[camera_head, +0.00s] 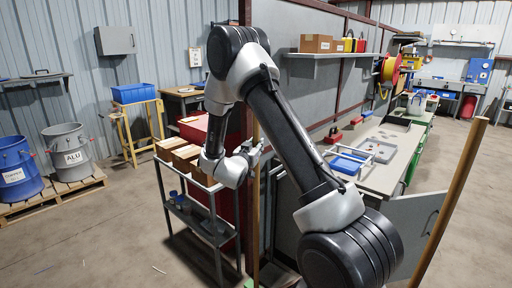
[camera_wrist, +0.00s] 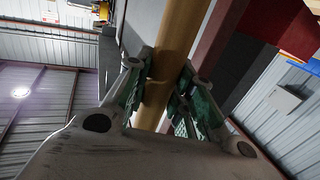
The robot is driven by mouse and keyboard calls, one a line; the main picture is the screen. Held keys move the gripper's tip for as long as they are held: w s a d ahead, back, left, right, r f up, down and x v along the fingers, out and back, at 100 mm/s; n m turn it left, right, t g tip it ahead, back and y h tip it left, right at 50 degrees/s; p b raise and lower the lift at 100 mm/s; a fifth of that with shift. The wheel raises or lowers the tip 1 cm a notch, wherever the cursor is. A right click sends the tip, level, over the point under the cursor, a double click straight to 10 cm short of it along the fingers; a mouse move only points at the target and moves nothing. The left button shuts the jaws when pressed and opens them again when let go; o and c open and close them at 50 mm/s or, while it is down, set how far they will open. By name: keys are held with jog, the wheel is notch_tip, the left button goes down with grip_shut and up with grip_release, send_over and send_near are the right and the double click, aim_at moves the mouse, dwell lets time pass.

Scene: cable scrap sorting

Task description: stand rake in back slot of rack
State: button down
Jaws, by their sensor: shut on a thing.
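My gripper (camera_head: 252,152) is near the middle of the head view, beside the end of the grey partition. It is shut on a long wooden pole, the rake's handle (camera_head: 256,215), which stands about upright. The wrist view shows the handle (camera_wrist: 183,25) passing between the green-padded fingers (camera_wrist: 167,70). The rake's head cannot be made out; the lower end runs to the bottom edge of the head view. A second wooden pole (camera_head: 455,196) leans at the right, its lower end out of view. I cannot clearly make out the rack or its back slot.
A grey trolley (camera_head: 208,224) with cardboard boxes stands just left of the handle. A long workbench (camera_head: 388,177) with trays is behind my arm at right. A blue drum (camera_head: 18,172) and a grey ALU drum (camera_head: 70,155) stand on a pallet at left. Floor at lower left is mostly clear.

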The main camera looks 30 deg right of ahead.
jog(key=shift+d, duration=0.15)
jog(key=w+d, duration=0.2)
jog(key=d, duration=0.4)
jog(key=shift+w, duration=0.15)
dwell(1.0)
jog(key=shift+d, duration=0.15)
dwell(0.6)
jog(key=shift+w+d, duration=0.25)
jog(key=shift+d, duration=0.45)
jog(key=shift+w+d, duration=0.3)
jog(key=shift+d, duration=0.35)
jog(key=shift+w+d, duration=0.25)
jog(key=shift+d, duration=0.45)
jog(key=shift+d+r, duration=0.1)
jog(key=shift+d, duration=0.05)
jog(key=shift+w+d, duration=0.25)
jog(key=shift+d, duration=0.45)
jog(key=shift+w+d, duration=0.3)
jog(key=shift+d, duration=0.35)
jog(key=shift+w+d, duration=0.25)
jog(key=shift+d, duration=0.45)
jog(key=shift+f, duration=0.3)
jog(key=shift+c, duration=2.2)
grip_release()
jog(key=shift+f, duration=0.1)
